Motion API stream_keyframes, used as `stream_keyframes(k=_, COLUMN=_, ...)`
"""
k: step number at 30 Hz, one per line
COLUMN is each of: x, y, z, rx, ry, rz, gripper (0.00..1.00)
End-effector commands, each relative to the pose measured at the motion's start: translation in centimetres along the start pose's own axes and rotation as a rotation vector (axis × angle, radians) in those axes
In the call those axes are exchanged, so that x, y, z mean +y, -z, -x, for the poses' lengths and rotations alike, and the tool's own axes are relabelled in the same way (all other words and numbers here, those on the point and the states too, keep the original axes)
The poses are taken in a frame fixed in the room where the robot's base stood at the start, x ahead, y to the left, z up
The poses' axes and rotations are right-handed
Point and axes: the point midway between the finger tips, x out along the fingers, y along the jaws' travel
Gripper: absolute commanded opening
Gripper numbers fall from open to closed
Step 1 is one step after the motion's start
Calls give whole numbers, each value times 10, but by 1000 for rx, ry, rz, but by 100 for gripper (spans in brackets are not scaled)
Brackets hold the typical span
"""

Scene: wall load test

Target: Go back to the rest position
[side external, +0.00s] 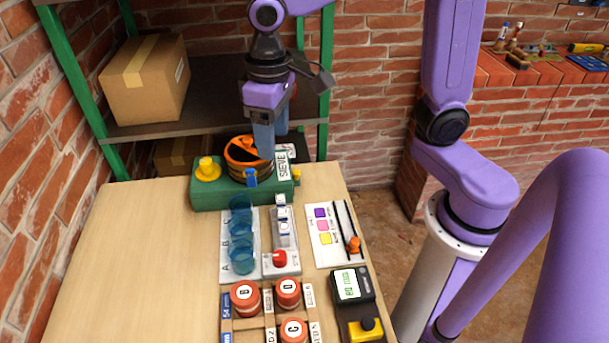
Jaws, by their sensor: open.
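My gripper (273,145) points down at the back of the table, over the right side of an orange-rimmed sieve (236,156). Its two blue fingers are apart, and I see nothing held between them. The near finger hides part of the sieve's rim; I cannot tell whether it touches it. The sieve sits on a green base (222,196) with a yellow knob (207,169) on its left and a "SIEVE" label (283,166) on its right.
Blue cups (242,258) stand in a lettered rack, beside a device with a red knob (279,258). A cardboard box (145,78) sits on the shelf behind. The table's left side (140,260) is clear.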

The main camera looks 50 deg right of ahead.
Motion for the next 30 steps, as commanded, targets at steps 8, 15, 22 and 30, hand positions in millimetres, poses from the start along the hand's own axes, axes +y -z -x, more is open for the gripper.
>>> stream_keyframes(k=8, x=8, y=-96, z=-13, rx=7, ry=7, rz=358, gripper=61)
stream_keyframes(k=15, x=23, y=-166, z=-30, rx=12, ry=12, rz=629, gripper=61)
stream_keyframes(k=22, x=31, y=-194, z=-38, rx=15, ry=14, rz=745, gripper=61)
stream_keyframes(k=30, x=31, y=-195, z=-38, rx=14, ry=14, rz=753, gripper=61)
